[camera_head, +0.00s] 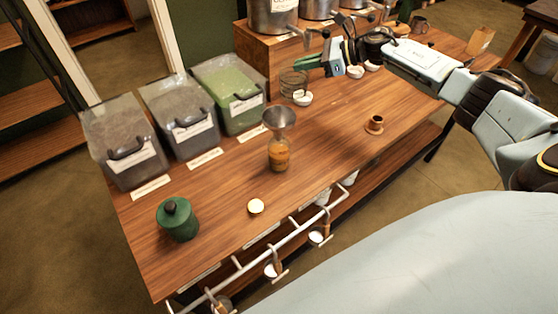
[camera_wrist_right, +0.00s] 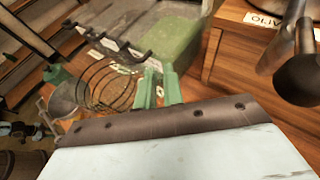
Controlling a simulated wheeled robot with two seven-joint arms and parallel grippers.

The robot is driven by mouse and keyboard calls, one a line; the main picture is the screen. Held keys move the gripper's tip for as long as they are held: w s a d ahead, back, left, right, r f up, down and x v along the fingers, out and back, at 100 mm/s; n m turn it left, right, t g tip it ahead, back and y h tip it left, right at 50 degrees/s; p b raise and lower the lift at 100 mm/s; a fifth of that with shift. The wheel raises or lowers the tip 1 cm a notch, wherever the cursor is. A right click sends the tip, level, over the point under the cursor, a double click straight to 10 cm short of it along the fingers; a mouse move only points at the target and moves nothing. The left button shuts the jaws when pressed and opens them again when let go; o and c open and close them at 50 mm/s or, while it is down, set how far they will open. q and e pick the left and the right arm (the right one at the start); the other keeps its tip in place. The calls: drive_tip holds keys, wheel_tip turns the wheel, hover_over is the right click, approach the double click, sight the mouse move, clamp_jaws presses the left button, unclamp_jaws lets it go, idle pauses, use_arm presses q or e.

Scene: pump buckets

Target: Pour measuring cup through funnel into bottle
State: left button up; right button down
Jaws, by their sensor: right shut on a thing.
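A clear glass measuring cup (camera_head: 293,83) is at the tips of my right gripper (camera_head: 313,62), near the wooden crate. In the right wrist view the cup (camera_wrist_right: 105,85) shows dark rings beside the green fingers (camera_wrist_right: 160,88), which are shut on it. I cannot tell how much it holds. A grey metal funnel (camera_head: 279,118) sits upright in the mouth of a clear bottle (camera_head: 278,156) with orange-brown contents, on the table to the lower left of the cup. The funnel also shows in the right wrist view (camera_wrist_right: 62,100). My left gripper is out of view.
Three lidded bins, including a green-filled one (camera_head: 229,92), line the table's back left. Small white bowls (camera_head: 303,98) are near the cup. A green canister (camera_head: 177,220), a round lid (camera_head: 256,206) and a brown cup (camera_head: 375,124) stand apart. Metal pots stand on a wooden crate (camera_head: 262,55).

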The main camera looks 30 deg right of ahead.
drive_tip(key=shift+d, duration=0.1)
drive_tip(key=shift+r, duration=0.15)
drive_tip(key=shift+r+p, duration=0.6)
drive_tip(key=shift+r, duration=0.8)
